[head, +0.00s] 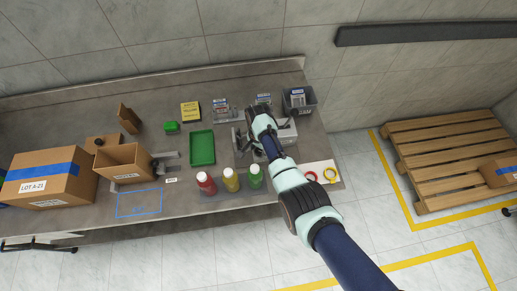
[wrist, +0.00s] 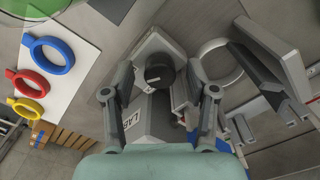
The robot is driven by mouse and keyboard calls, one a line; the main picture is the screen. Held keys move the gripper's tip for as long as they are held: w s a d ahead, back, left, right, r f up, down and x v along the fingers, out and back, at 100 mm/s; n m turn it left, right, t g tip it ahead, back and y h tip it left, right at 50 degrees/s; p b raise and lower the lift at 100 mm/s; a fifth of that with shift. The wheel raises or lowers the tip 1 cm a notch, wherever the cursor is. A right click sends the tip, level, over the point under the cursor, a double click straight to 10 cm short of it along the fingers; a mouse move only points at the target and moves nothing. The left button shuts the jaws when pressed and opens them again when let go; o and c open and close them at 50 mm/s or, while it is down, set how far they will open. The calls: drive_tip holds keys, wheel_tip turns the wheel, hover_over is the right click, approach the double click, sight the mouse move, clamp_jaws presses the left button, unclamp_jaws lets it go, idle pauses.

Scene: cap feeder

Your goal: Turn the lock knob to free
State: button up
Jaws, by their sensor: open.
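In the wrist view, a dark round knob (wrist: 159,70) with a small pale mark sits on a light grey device (wrist: 150,122), with partly hidden lettering on its side. I take it for the lock knob; I cannot tell its setting. My gripper (wrist: 159,80) is open, with one finger on each side of the knob. Gaps show between the fingers and the knob, and nothing is held. In the head view, a pale part of the device (head: 287,133) shows beside my wrist. My arm hides the knob and fingertips there.
Red, blue and yellow rings lie on a white sheet (wrist: 75,88) at left in the wrist view. A pale ring (wrist: 216,62) and grey plates (wrist: 275,60) stand right of the gripper. In the head view, several bottles (head: 231,180) and a green tray (head: 202,148) stand left of my arm.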

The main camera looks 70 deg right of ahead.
sight(258, 151)
wheel_tip(258, 151, up, 12)
idle(0.4)
idle(0.4)
drive_tip(key=w+a+r+n+t, duration=0.1)
drive_tip(key=w+a+r+n, duration=0.1)
drive_tip(key=a, duration=0.4)
drive_tip(key=w+a+r+n+t+h, duration=0.1)
drive_tip(key=w+a+r+n+t, duration=0.1)
drive_tip(key=w+a+n, duration=0.2)
drive_tip(key=w+a+r+n+t+h, duration=0.1)
drive_tip(key=w+a+r+n+t, duration=0.1)
drive_tip(key=w+a, duration=0.4)
drive_tip(key=shift+w+a+n, duration=0.15)
drive_tip(key=shift+a+n, duration=0.75)
drive_tip(key=shift+a, duration=0.45)
drive_tip(key=s+a+r+n+t+y, duration=0.1)
drive_tip(key=s+a+r+n+t, duration=0.15)
drive_tip(key=a+r+n, duration=0.4)
drive_tip(key=s+a+r+n+t, duration=0.1)
drive_tip(key=a+r+t, duration=0.2)
drive_tip(key=a, duration=0.6)
drive_tip(key=s+a+r+n+t+y, duration=0.1)
drive_tip(key=s+a+r+n+t, duration=0.1)
drive_tip(key=a+r+n, duration=0.45)
wheel_tip(258, 151, up, 15)
drive_tip(key=m+p, duration=0.2)
drive_tip(key=p, duration=1.4)
drive_tip(key=shift+w+a+m+p, duration=0.3)
drive_tip(key=shift+a+m+p, duration=0.05)
drive_tip(key=shift+m+p, duration=0.05)
